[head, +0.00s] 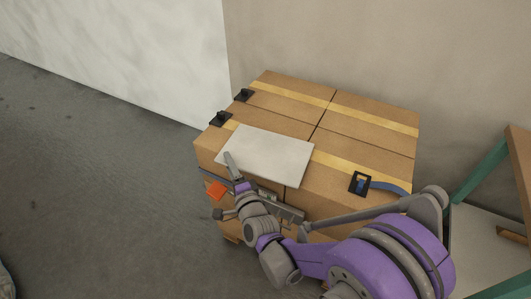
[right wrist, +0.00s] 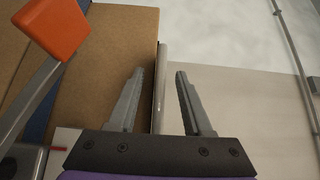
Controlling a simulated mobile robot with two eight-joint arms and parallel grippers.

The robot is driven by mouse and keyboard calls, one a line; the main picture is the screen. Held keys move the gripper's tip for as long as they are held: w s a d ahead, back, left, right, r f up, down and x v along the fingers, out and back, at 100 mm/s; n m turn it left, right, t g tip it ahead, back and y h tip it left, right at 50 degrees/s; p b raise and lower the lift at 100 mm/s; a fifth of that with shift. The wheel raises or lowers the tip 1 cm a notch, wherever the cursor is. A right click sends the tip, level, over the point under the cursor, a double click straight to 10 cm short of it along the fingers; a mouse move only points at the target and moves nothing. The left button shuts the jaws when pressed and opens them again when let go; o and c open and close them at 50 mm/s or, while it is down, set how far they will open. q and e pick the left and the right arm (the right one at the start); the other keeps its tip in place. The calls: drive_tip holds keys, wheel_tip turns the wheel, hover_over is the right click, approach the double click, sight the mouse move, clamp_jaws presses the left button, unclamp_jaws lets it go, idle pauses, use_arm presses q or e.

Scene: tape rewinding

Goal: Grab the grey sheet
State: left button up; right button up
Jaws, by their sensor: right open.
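The grey sheet (head: 271,153) is a thin, pale flat panel lying on top of the cardboard boxes, towards their front left. Its front left edge is beside my right gripper (head: 232,168). One finger shows over the sheet's corner; the other finger is hard to make out. In the right wrist view the sheet (right wrist: 161,90) is seen edge-on, between the two spread fingers of the open right gripper (right wrist: 159,75), with a gap to each finger. My left gripper is not in view.
Stacked cardboard boxes (head: 350,143) carry yellow tape bands. Two black clips (head: 244,95) (head: 220,119) sit on the left edge, and a black buckle (head: 360,183) with a blue strap lies at right. An orange-ended handle (right wrist: 57,28) is close by the gripper. A green-framed table stands far right.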

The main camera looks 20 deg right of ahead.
clamp_jaws()
idle(0.5)
